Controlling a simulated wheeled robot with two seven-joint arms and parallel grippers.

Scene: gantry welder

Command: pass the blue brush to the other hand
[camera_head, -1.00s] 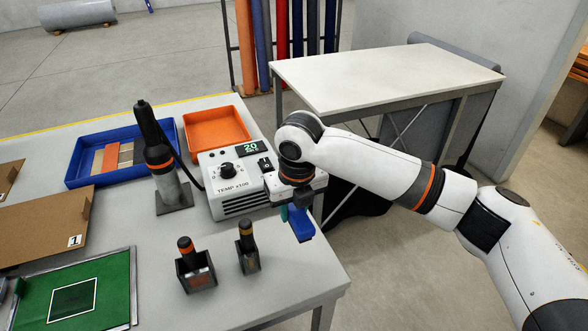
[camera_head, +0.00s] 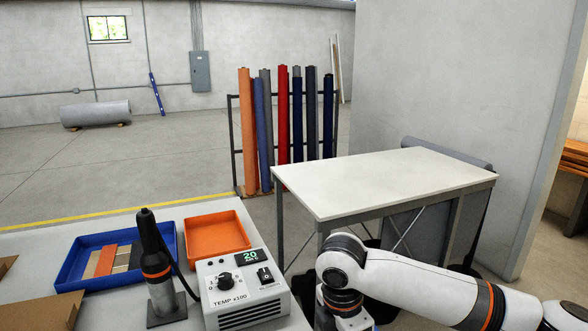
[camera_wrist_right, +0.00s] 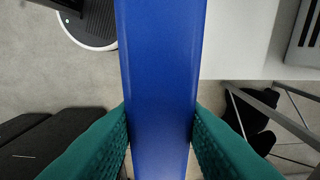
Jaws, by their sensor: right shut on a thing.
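The blue brush (camera_wrist_right: 161,60) fills the middle of the right wrist view as a long blue bar running from top to bottom. My right gripper (camera_wrist_right: 160,118) is shut on it, with a green textured fingertip pressed against each side. The brush's ends and any bristles are out of that view. In the head view my right arm comes in from the lower right, and its wrist drops out at the bottom edge, so the fingers do not show there. My left gripper is in neither view.
The white heat box (camera_head: 241,292) stands beside the black hot-air tool (camera_head: 156,262). Behind them are a blue tray (camera_head: 70,281) and an orange tray (camera_head: 236,252). A white-topped table (camera_head: 390,181) stands beyond my right arm, with fabric rolls (camera_head: 283,120) behind it.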

